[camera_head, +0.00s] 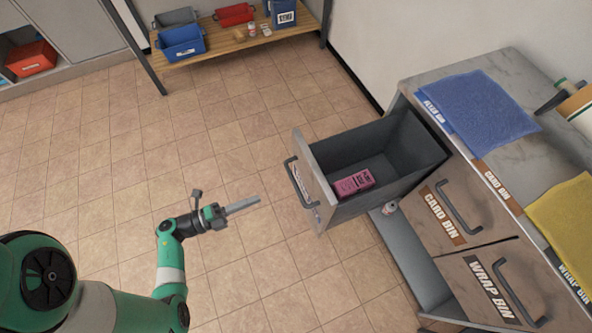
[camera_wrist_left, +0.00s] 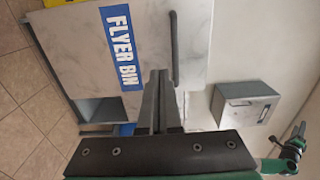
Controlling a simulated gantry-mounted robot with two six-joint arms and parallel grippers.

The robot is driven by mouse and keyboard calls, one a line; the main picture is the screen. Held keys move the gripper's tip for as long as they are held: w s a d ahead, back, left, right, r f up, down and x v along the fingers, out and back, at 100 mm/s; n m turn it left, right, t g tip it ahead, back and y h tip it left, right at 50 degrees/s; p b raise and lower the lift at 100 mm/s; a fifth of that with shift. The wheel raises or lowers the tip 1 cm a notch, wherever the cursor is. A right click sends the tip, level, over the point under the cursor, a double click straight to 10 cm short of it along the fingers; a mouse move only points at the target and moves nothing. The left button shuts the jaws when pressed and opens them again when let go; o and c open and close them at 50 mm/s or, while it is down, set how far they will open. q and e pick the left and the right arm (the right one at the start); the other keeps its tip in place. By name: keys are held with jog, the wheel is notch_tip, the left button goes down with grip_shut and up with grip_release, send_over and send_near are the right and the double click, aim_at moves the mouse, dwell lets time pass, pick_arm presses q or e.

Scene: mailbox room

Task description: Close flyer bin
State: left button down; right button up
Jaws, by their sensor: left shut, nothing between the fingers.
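The flyer bin (camera_head: 330,205) is a grey drawer pulled far out from the cabinet, with a pink box (camera_head: 353,183) inside. Its front faces left and carries a dark bar handle (camera_head: 300,183). In the left wrist view, its pale front (camera_wrist_left: 195,65) shows a blue FLYER BIN label (camera_wrist_left: 122,48) and the handle (camera_wrist_left: 174,48). My left gripper (camera_head: 257,200) is shut and empty, pointing at the front from the left with a gap in the head view. Its fingers (camera_wrist_left: 158,75) also show in the wrist view. A green arm part shows there; its jaws are unclear.
The card bin (camera_head: 440,215) and wrap bin (camera_head: 500,285) look shut beside it. Blue (camera_head: 485,110) and yellow (camera_head: 565,220) cloths lie on the cabinet top. A wooden bench (camera_head: 235,42) holds bins at the back. Tiled floor left of the drawer is clear.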

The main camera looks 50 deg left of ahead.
aim_at(305, 179)
pick_arm(q)
jog(key=b+x, duration=0.4)
jog(key=x, duration=0.9)
jog(key=shift+a+f, duration=0.1)
jog(key=shift+a, duration=0.05)
jog(key=shift+w+b, duration=0.3)
jog(key=shift+w, duration=0.25)
